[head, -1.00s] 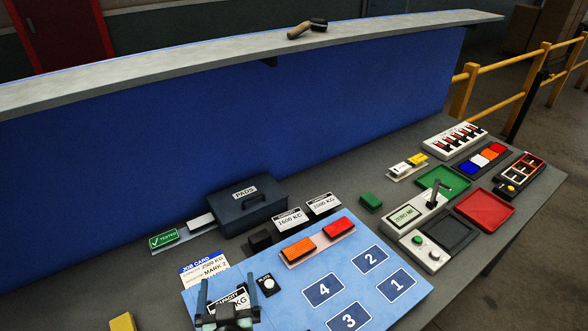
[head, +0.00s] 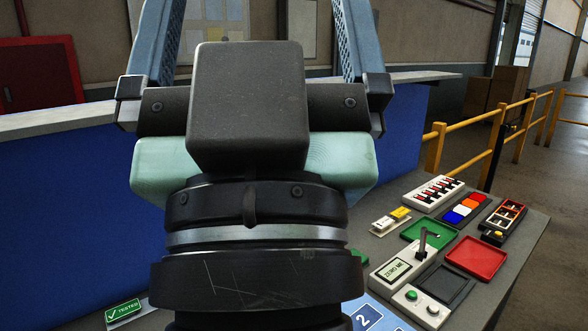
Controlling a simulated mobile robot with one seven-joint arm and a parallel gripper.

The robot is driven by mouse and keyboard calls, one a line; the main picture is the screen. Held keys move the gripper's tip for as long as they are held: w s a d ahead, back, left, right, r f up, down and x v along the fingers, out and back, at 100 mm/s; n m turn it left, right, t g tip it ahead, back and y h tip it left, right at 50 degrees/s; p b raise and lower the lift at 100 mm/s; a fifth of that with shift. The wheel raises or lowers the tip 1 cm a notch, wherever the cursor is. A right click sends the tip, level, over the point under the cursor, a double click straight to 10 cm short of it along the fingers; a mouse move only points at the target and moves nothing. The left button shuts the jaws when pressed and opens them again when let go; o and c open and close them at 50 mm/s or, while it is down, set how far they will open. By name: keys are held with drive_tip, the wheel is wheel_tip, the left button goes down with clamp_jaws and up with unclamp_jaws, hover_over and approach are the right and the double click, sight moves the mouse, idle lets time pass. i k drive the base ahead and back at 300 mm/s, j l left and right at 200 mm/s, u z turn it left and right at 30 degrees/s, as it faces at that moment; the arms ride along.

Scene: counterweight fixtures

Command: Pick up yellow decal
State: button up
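A small yellow piece (head: 401,213), which looks like the yellow decal, lies at the right end of a small pale holder (head: 376,227) in the head view. A white piece (head: 384,222) lies to its left. Any print on the yellow piece is too small to read. My gripper (head: 262,25) is raised large in front of the camera, left of the yellow piece and apart from it. Its two fingers point up and stand wide apart. The tips run out of the top of the picture, and nothing shows held between the visible parts.
Green (head: 424,233) and red (head: 477,258) trays, a dark tray (head: 446,287), a lever device (head: 397,267) and a switch panel (head: 434,194) crowd the right of the bench. A green TESTED plate (head: 123,310) is at lower left. My arm hides the bench middle.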

sight(402, 211)
drive_tip(key=i+l, duration=0.15)
drive_tip(key=l, duration=0.25)
drive_tip(key=i+l, duration=0.1)
drive_tip(key=l, duration=0.35)
drive_tip(key=i+l+z, duration=0.1)
drive_tip(key=l, duration=0.3)
drive_tip(key=i+l, duration=0.2)
drive_tip(key=l, duration=0.2)
drive_tip(key=i+l+z, duration=0.1)
drive_tip(key=l, duration=0.35)
drive_tip(key=i+l, duration=0.2)
drive_tip(key=l, duration=0.2)
drive_tip(key=i+l+z, duration=0.15)
drive_tip(key=i, duration=0.6)
drive_tip(key=i+l+z, duration=0.2)
drive_tip(key=i, duration=0.6)
